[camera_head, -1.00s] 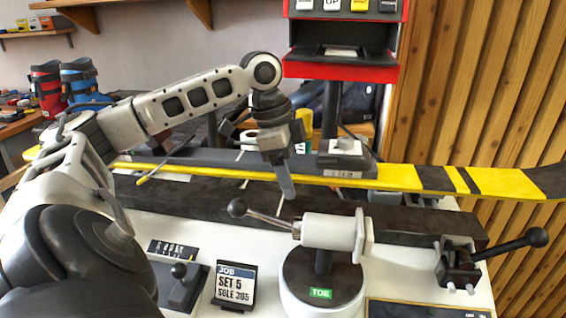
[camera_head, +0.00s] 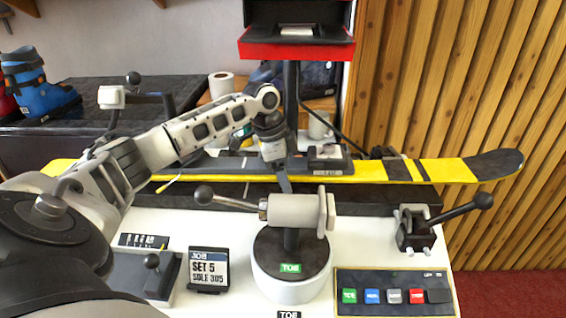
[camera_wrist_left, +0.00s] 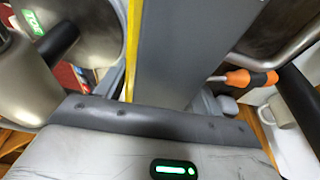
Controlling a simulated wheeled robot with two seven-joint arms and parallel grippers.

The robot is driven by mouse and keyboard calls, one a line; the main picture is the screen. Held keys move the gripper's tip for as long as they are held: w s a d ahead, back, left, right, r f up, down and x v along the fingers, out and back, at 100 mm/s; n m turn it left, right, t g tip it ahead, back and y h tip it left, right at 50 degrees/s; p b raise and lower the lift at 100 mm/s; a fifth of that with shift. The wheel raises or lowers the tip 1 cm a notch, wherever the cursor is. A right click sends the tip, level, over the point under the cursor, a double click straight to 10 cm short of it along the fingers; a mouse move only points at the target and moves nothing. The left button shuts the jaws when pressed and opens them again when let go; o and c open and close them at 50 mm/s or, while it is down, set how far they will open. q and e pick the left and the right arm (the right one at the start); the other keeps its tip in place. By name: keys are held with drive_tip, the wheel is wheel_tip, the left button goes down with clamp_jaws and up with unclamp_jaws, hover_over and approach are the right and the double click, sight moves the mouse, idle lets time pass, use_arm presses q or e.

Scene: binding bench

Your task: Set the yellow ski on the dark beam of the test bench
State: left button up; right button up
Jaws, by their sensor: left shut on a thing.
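The long yellow ski (camera_head: 450,170), with black bands and a dark tip, lies level across the head view. My left gripper (camera_head: 283,183) is shut on it near its grey middle part, with one finger showing in front of its near side. The dark beam (camera_head: 370,208) of the test bench runs along just below and in front of the ski in the picture. I cannot tell whether the ski touches it. In the left wrist view, a wide grey surface with a yellow edge (camera_wrist_left: 133,45) runs away from the gripper. My right gripper is not in view.
A white clamp cylinder (camera_head: 293,211) on a round base labelled TOE stands in front of the beam, with a lever to its left. A black clamp (camera_head: 415,230) stands to the right.

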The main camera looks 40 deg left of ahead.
use_arm(q)
drive_tip(key=shift+f, duration=0.5)
drive_tip(key=shift+f, duration=0.6)
drive_tip(key=o, duration=1.7)
drive_tip(key=shift+s+d+f, duration=0.1)
drive_tip(key=shift+s+f, duration=0.1)
drive_tip(key=shift+w+r, duration=0.15)
drive_tip(key=shift+r, duration=0.35)
drive_tip(key=v, duration=1.2)
drive_tip(key=shift+r, duration=0.2)
